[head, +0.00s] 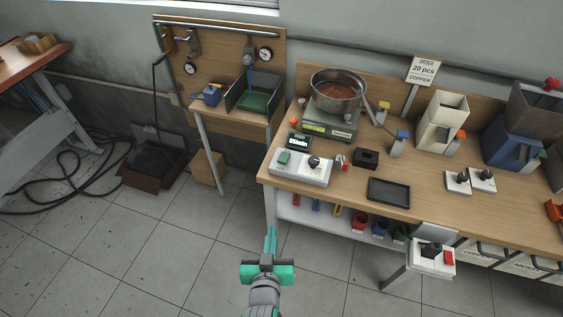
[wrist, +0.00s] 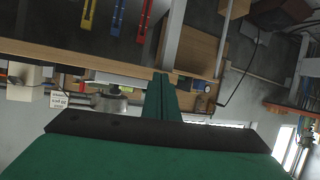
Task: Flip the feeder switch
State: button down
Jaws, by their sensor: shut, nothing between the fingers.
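My gripper (head: 271,232) is shut and empty, with its green fingers pointing up the picture, over the floor in front of the bench. In the wrist view its closed fingers (wrist: 161,84) show at the middle. Several switch-like controls are in the head view, and I cannot tell which is the feeder switch. A white control box (head: 300,169) with a black knob and green button sits at the bench's left front. Two small white switch plates (head: 459,188) with black levers lie farther right. Another white box (head: 433,263) with a black lever and red button is at the bench's front edge.
The wooden bench (head: 330,192) carries a scale (head: 330,125) with a metal bowl (head: 338,88), a black tray (head: 389,191), a beige hopper (head: 443,120) and a blue hopper (head: 512,142). Coloured bins sit on its lower shelf.

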jog(key=w+r+m+g+h, duration=0.1)
jog(key=w+r+m+h, duration=0.2)
jog(key=w+r, duration=1)
notch_tip(320, 180, up, 3)
jog(key=shift+f+m, duration=0.15)
jog(key=shift+m, duration=0.25)
jog(key=shift+d, duration=0.15)
send_over(284, 157)
jog(key=s, duration=0.4)
jog(key=f, duration=0.4)
jog(key=shift+a+f, duration=0.15)
jog(key=shift+a, duration=0.1)
jog(key=shift+s+a+f, duration=0.1)
jog(key=shift+s+f, duration=0.05)
jog(key=shift+f, duration=0.5)
jog(key=shift+s+f, duration=0.15)
jog(key=shift+f, duration=0.45)
jog(key=shift+s+f, duration=0.15)
jog(key=shift+f, duration=0.55)
jog(key=shift+a+f, duration=0.1)
